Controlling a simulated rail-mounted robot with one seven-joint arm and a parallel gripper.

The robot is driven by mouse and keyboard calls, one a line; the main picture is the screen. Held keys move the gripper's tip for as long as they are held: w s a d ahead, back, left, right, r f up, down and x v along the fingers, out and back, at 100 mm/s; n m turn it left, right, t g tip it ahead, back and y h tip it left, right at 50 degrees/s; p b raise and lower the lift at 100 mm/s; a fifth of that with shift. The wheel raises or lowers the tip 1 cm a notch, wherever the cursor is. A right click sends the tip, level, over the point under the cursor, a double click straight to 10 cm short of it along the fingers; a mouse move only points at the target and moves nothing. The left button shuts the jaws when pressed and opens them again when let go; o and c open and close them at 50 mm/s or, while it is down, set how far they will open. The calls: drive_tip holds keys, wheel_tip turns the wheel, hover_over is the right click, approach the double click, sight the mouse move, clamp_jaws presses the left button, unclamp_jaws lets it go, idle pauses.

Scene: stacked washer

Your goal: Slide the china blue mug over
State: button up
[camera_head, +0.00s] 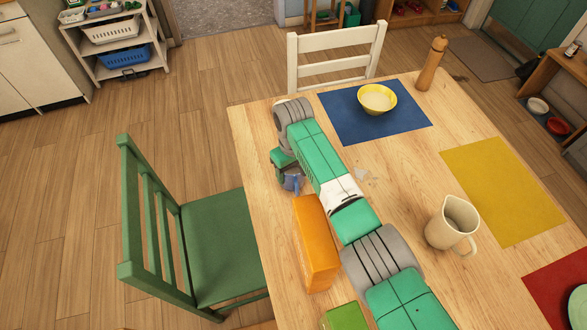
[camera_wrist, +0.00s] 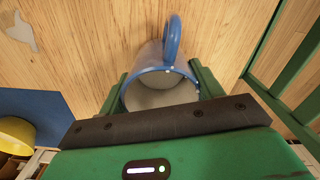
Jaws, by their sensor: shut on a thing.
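The china blue mug (camera_wrist: 158,90) sits between the two green fingers of my gripper (camera_wrist: 160,86) in the wrist view. Its blue rim and pale inside face the camera, and its blue handle points toward the top of the picture. My gripper is shut on it, one finger on each side. In the head view the mug (camera_head: 292,181) shows only in small part below my gripper (camera_head: 286,172), near the table's left edge; my arm hides the rest. I cannot tell whether its base touches the wooden table (camera_head: 408,122).
An orange box (camera_head: 315,243) and a green box (camera_head: 345,317) stand beside my arm. A cream pitcher (camera_head: 450,226) stands to its right. A yellow bowl (camera_head: 377,97) is on the blue mat (camera_head: 345,108). A green chair (camera_head: 215,235) is by the left edge.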

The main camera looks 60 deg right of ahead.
drive_tip(key=o, duration=1.3)
wheel_tip(320, 180, up, 8)
drive_tip(key=p, duration=0.2)
drive_tip(key=shift+f, duration=0.1)
